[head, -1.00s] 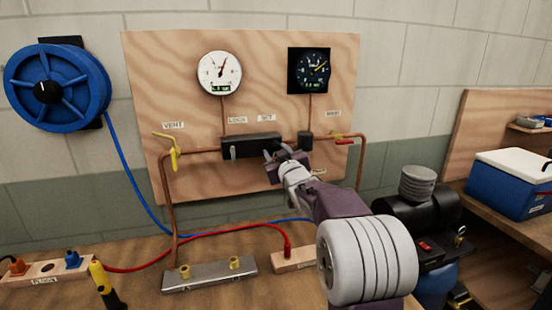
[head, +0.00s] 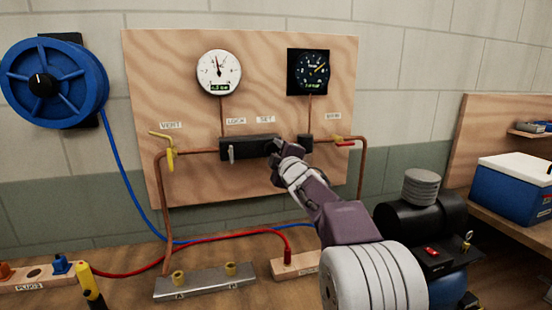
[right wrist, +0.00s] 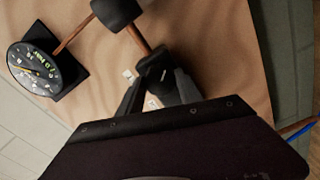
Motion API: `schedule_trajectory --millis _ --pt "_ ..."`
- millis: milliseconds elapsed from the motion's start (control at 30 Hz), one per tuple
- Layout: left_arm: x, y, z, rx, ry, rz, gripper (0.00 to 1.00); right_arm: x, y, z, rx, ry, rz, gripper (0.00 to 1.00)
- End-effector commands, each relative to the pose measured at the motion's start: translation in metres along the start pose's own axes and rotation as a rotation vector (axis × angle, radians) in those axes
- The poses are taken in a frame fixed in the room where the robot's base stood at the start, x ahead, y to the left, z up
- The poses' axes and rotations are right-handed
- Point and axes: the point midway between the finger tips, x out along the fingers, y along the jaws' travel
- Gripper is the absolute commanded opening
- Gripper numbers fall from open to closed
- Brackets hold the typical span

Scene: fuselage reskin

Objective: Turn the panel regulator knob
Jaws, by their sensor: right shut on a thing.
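The wooden panel (head: 190,185) carries a long black regulator block (head: 238,150) on a copper pipe, under small LOCK and SET labels. My right gripper (head: 278,147) is at the block's right end, below the SET label. It is shut on the black regulator knob, which its fingers mostly hide in the head view. In the right wrist view the dark knob end (right wrist: 155,66) shows between the fingers. A white gauge (head: 218,72) above the block has its needle pointing nearly straight up. My left gripper is not in view.
A dark gauge (head: 308,71) sits above a small black block (head: 305,142). A yellow vent valve (head: 169,157) is at left and a red-handled valve (head: 343,144) at right. A black compressor (head: 420,215) stands at right, a blue hose reel (head: 50,85) at left.

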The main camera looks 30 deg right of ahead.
Motion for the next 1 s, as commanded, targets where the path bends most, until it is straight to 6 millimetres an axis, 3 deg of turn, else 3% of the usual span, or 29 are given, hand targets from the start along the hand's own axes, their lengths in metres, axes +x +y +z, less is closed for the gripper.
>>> schedule_trajectory --millis 1000 --pt "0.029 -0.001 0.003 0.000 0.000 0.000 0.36 0.000 0.001 -0.001 -0.940 0.000 0.000 0.01"
